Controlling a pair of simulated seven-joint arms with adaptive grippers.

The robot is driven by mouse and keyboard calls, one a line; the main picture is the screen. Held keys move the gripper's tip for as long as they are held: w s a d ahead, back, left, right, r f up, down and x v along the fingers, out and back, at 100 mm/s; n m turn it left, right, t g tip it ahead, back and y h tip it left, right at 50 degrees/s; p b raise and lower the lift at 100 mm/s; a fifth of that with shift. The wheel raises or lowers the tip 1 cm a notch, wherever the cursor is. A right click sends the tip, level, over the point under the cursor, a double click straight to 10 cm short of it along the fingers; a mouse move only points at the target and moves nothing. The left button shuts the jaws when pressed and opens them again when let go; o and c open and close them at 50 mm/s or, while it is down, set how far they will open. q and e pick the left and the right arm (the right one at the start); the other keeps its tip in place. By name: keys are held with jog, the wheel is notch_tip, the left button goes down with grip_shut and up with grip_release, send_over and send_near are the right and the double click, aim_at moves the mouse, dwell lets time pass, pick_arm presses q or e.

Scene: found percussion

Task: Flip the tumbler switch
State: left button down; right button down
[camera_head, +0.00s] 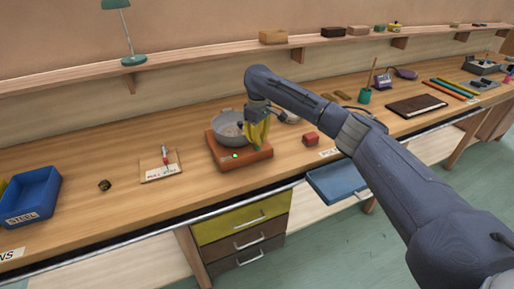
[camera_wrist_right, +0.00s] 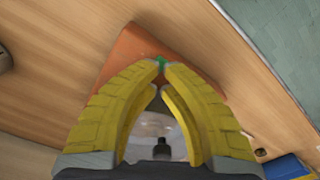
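An orange-red box (camera_head: 240,160) stands on the workbench with a grey metal pan (camera_head: 229,125) on top. A small green light (camera_head: 235,156) shows on its front edge. My right gripper (camera_head: 257,145) has yellow fingers pointing down over the right side of the box, beside the pan. In the right wrist view, its fingertips (camera_wrist_right: 162,64) come together over the box (camera_wrist_right: 140,48), with a green spot between them and nothing held. I cannot make out a tumbler switch lever; the fingers may hide it. A red lever (camera_head: 166,155) stands on a labelled plate to the left. My left gripper is not in view.
A small red block (camera_head: 311,139) lies right of the box. A blue bin (camera_head: 31,196) and a small dark nut (camera_head: 104,185) are at the left. A blue drawer (camera_head: 338,184) sticks out below the bench edge. Bench between plate and box is clear.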

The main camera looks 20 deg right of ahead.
aim_at(258, 148)
jog(key=shift+f, duration=2.2)
dwell(1.2)
jog(key=shift+r, duration=3.6)
